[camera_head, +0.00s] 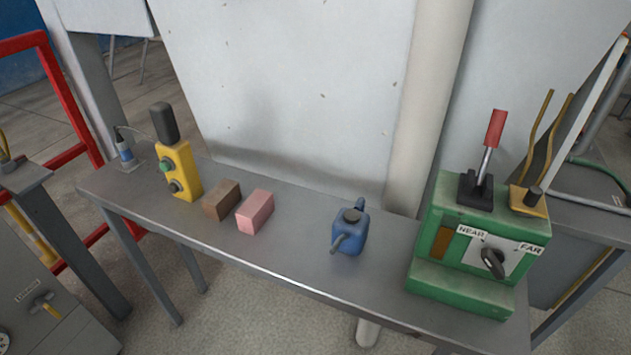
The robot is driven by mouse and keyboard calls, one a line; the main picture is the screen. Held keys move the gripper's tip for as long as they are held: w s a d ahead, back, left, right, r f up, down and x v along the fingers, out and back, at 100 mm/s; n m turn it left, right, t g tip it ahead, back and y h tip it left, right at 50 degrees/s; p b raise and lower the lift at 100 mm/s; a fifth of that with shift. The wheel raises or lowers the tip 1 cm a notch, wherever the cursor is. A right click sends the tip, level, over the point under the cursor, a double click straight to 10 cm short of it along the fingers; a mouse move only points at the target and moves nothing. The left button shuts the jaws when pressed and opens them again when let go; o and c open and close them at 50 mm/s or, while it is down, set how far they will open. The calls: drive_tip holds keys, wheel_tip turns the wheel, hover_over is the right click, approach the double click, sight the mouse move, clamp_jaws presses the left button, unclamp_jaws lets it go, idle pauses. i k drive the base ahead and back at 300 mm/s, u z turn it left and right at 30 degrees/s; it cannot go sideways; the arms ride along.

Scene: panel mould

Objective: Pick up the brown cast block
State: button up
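The brown cast block (221,201) lies on the grey metal bench (290,266), left of the middle. A pink block (255,212) of similar size sits just to its right, with a narrow gap between them. A yellow control box (179,171) with buttons and a black top stands close on its left. The top and front of the brown block show clearly, and nothing covers it. My gripper is not in this view.
A blue can (350,232) with a spout stands right of the blocks. A green box with a red-handled lever (462,245) fills the right end. A small bottle (126,152) is at the far left. A pale panel (290,90) rises behind the bench. The front bench edge is clear.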

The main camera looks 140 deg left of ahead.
sight(225, 196)
drive_tip(key=u, duration=1.55)
drive_tip(key=k, duration=0.15)
drive_tip(key=u, duration=1.75)
drive_tip(key=i, duration=1.15)
drive_tip(key=u, duration=1.75)
